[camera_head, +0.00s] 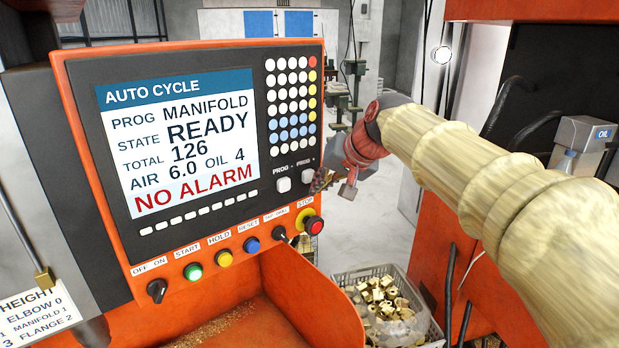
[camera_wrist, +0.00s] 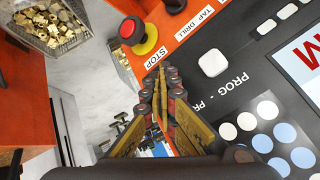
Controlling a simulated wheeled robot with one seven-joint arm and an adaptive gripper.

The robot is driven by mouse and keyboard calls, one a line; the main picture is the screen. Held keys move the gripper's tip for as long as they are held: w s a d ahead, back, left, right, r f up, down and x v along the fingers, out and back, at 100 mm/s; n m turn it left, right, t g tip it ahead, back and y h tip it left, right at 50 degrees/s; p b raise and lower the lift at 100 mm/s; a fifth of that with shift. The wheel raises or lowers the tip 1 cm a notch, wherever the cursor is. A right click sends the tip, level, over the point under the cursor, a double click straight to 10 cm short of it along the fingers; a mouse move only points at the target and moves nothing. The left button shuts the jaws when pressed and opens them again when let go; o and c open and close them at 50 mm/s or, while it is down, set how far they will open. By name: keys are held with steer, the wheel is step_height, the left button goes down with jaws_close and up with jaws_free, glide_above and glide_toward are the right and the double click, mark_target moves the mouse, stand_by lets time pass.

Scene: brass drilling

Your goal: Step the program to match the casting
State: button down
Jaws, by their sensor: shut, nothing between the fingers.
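The control panel screen (camera_head: 178,140) reads AUTO CYCLE, PROG MANIFOLD, STATE READY, TOTAL 126, NO ALARM. The white PROG - button (camera_head: 283,184) and PROG + button (camera_head: 308,176) sit below the keypad. In the wrist view the PROG - button (camera_wrist: 213,62) is clear, and the fingers cover where PROG + lies. My gripper (camera_head: 322,182) is shut and empty at the panel's right edge, beside PROG +; its fingertips show in the wrist view (camera_wrist: 160,68). Whether they touch the panel I cannot tell. Brass castings (camera_head: 380,298) lie in a crate (camera_head: 436,325); their type is unclear.
The red stop button (camera_head: 314,225) is close below my gripper, also in the wrist view (camera_wrist: 130,30). Green start (camera_head: 193,271), yellow hold (camera_head: 224,259) and blue reset (camera_head: 251,245) buttons line the panel. A height plate (camera_head: 35,318) lists elbow, manifold and flange.

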steer(key=shift+w+a, duration=0.1)
steer(key=shift+w+a, duration=0.2)
steer(key=shift+w, duration=0.05)
steer(key=shift+w+a+p, duration=0.3)
steer(key=shift+w+p, duration=0.05)
stand_by(1.1)
steer(key=shift+s+d, duration=0.1)
steer(key=shift+s+d+b, duration=0.5)
steer(key=shift+s, duration=0.1)
steer(key=shift+s, duration=0.1)
steer(key=s+d+b, duration=0.1)
steer(key=s, duration=0.1)
steer(key=s+d+b, duration=0.1)
steer(key=s+d, duration=0.1)
stand_by(0.6)
